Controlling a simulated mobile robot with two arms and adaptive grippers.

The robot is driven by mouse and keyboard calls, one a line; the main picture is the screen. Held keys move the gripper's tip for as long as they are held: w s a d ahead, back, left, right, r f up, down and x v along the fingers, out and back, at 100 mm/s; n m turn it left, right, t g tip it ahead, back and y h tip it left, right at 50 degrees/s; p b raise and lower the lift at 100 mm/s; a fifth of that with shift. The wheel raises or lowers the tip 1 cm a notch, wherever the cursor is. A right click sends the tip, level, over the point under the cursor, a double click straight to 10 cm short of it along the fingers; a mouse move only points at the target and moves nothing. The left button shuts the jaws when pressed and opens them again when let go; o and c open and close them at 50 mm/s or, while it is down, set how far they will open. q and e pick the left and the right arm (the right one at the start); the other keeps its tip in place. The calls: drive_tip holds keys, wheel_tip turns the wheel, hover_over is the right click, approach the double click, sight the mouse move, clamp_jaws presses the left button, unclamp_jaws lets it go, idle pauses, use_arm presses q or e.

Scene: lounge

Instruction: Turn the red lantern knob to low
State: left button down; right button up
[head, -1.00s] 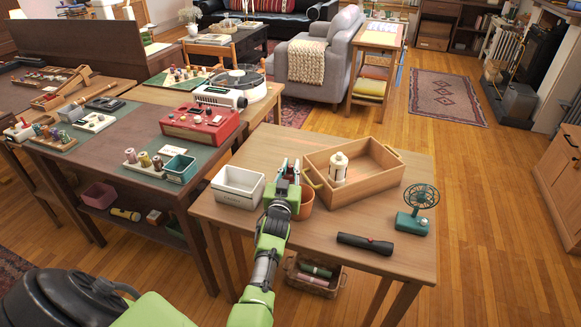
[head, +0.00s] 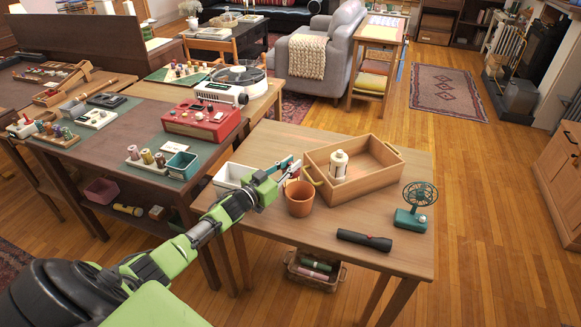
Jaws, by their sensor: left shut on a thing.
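My right gripper is not in view.
A terracotta pot (head: 299,199) stands just in front of the fingers. The white bin (head: 231,177) is under my forearm. A wooden tray (head: 376,181) holds a white bottle-like object (head: 338,164).

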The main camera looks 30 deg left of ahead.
use_arm(q)
drive_tip(key=shift+f+m+h+b, duration=0.2)
drive_tip(key=shift+m+h+b, duration=0.25)
drive_tip(key=shift+h, duration=0.35)
drive_tip(key=shift+d, duration=0.1)
drive_tip(key=c, duration=1.9)
unclamp_jaws()
drive_tip(key=shift+r, duration=0.1)
drive_tip(key=v, duration=1.2)
drive_tip(key=shift+r, duration=0.1)
